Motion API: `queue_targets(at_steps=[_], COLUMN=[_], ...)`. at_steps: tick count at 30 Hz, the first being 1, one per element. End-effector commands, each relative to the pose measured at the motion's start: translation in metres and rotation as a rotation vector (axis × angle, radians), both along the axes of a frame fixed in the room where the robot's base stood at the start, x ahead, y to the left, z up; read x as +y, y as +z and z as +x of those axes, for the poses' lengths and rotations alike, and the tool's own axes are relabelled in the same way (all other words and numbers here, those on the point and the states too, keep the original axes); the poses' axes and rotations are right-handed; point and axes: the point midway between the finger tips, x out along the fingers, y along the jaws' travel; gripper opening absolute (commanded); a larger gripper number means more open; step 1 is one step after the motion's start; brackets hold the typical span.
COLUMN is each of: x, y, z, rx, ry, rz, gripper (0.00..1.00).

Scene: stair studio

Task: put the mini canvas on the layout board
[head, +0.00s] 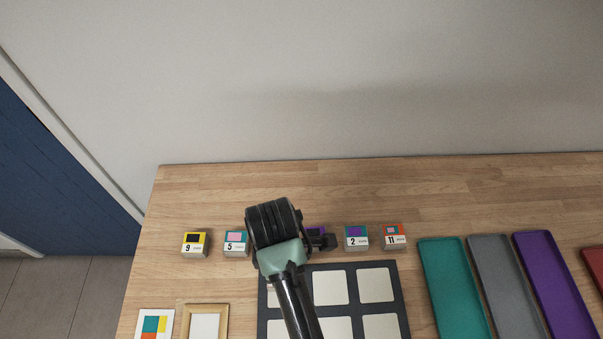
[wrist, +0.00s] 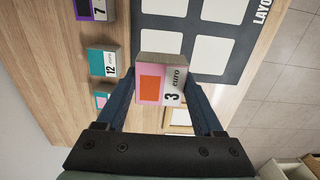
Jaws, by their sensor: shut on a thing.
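My gripper (wrist: 163,92) is shut on a small block-shaped mini canvas (wrist: 161,72), gripped by its two sides. Its face is pink with an orange rectangle, and a white label reads "3 euro". The dark layout board (wrist: 258,62) with pale square cells lies beyond it in the wrist view, apparently below it; I cannot tell the height. In the head view the layout board (head: 405,300) is at the bottom centre, partly covered by my arm. My gripper's fingers and the held canvas are hidden there behind my arm.
More numbered blocks stand in a row behind the board, among them 9 (head: 195,244), 5 (head: 236,243), 2 (head: 357,238) and 11 (head: 394,236). Teal (head: 455,290), grey (head: 508,290) and purple (head: 556,290) trays lie right. A wooden frame (head: 224,322) and colour-block picture (head: 155,325) lie left.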

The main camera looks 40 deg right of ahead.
Motion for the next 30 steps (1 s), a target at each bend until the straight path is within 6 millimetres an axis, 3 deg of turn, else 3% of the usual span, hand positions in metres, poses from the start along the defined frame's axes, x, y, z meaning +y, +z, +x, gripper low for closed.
queue_targets(at_steps=[6,18,30], x=[0.000,0.001,0.001], y=[-0.039,-0.088,-0.098], z=[-0.002,-0.001,0.000], rx=[0.006,0.005,0.001], ry=[-0.001,0.000,0.000], rz=[0.003,0.002,0.001], gripper=[0.15,0.15,0.15])
